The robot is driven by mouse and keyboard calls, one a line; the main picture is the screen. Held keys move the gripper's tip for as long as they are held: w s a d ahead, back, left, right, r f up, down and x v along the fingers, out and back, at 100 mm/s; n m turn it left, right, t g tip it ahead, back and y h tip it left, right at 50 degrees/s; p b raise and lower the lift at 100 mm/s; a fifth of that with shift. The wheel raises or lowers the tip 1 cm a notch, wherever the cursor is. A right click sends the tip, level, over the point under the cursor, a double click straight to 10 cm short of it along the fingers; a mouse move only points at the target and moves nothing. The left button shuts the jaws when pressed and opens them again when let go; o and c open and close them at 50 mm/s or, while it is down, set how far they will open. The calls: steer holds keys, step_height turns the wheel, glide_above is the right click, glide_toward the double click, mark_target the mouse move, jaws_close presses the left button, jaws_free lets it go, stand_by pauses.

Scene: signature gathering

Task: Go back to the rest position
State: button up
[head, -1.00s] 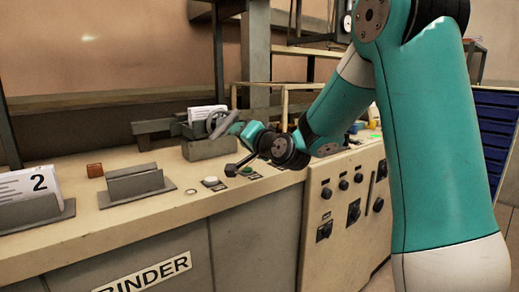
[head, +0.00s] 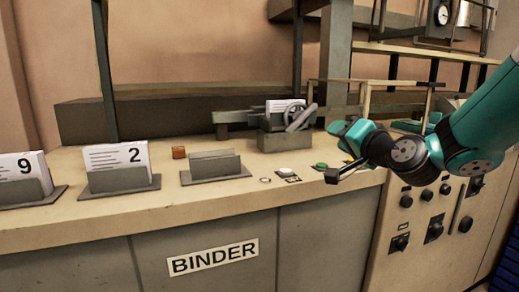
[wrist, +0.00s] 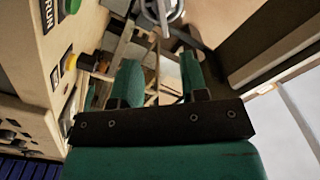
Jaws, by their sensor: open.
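My gripper (head: 343,129) shows in the head view at the end of my teal arm, above the right part of the binder counter (head: 90,215). It is small and partly hidden by my wrist there. In the wrist view my gripper (wrist: 160,82) has its two teal fingers apart, with nothing held between them. In the head view it is close to the green button (head: 320,166) on the counter. A green button (wrist: 68,63) beside the word RUN also shows at the left of the wrist view.
Card stacks marked 9 (head: 24,166) and 2 (head: 115,157) stand in holders at left. A clamp-like device with a wheel (head: 292,113) holds cards behind. A knobbed panel (head: 415,225) is at right.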

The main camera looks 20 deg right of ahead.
steer(key=shift+a, duration=0.1)
steer(key=s+a+n+g+y+p, duration=0.4)
steer(key=s+a+n+g, duration=0.1)
steer(key=a, duration=0.5)
steer(key=s+a+n+g+y+p, duration=0.3)
steer(key=s+a+n+g, duration=0.25)
steer(key=a, duration=0.55)
steer(key=s+a+n+g+h+p, duration=0.1)
steer(key=s+n+g+p, duration=0.1)
steer(key=s, duration=0.5)
steer(key=s+a+f+n+g+h+p, duration=0.1)
steer(key=s+n+g+p, duration=0.1)
steer(key=s+n+g, duration=0.2)
steer(key=s+g, duration=0.1)
steer(key=s, duration=0.2)
steer(key=shift+s+a+f+h, duration=0.2)
steer(key=shift+s+f+h, duration=0.1)
steer(key=shift+h, duration=0.1)
